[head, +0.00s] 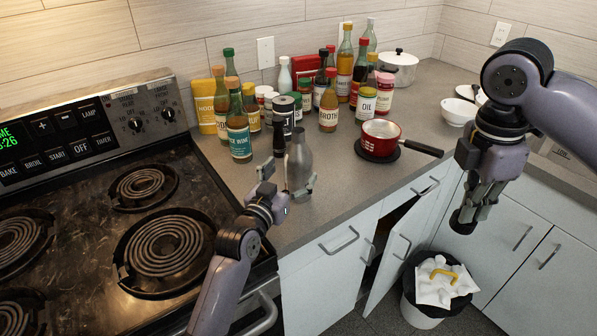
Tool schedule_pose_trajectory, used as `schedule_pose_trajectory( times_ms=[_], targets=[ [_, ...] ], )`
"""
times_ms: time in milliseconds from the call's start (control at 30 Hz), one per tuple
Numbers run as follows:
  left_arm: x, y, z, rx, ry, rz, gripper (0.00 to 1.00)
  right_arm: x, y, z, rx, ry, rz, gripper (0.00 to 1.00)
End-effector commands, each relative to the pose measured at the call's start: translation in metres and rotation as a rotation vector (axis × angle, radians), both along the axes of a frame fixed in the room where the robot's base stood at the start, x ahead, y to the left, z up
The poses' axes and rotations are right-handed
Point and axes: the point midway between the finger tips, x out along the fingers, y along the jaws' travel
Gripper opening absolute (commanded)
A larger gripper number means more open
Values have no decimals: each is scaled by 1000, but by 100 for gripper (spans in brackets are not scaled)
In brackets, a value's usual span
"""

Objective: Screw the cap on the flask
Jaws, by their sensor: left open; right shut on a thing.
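The flask (300,161) is a grey metal bottle standing upright on the counter, near its front edge and right of the stove. My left gripper (289,182) is open, with its fingers spread low on either side of the flask; I cannot tell whether they touch it. My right gripper (476,203) is far to the right of the flask, pointing down in front of the lower cabinets. It is shut on a dark round piece that looks like the cap (462,222), partly hidden by the fingers.
Many bottles and jars, including a teal-labelled bottle (238,134), crowd the counter behind the flask. A red saucepan (381,134) sits to its right, handle toward the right arm. The coil stove (165,250) is left.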

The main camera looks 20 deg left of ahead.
Motion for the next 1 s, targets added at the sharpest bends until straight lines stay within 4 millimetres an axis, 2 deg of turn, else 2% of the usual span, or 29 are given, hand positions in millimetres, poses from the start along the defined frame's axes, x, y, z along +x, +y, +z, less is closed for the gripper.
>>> schedule_pose_trajectory(
  times_ms=[300, 700, 1000],
  targets=[
    [2, 0, 0, 0, 0, 0, 82, 0, 0, 1, 0, 0, 0, 0],
    [49, -4, 1, 0, -1, 0, 82, 0, 0, 13, 0, 0, 0, 0],
    [52, -5, 0, 0, 0, 0, 82, 0, 0, 13, 0, 0, 0, 0]
  ],
)
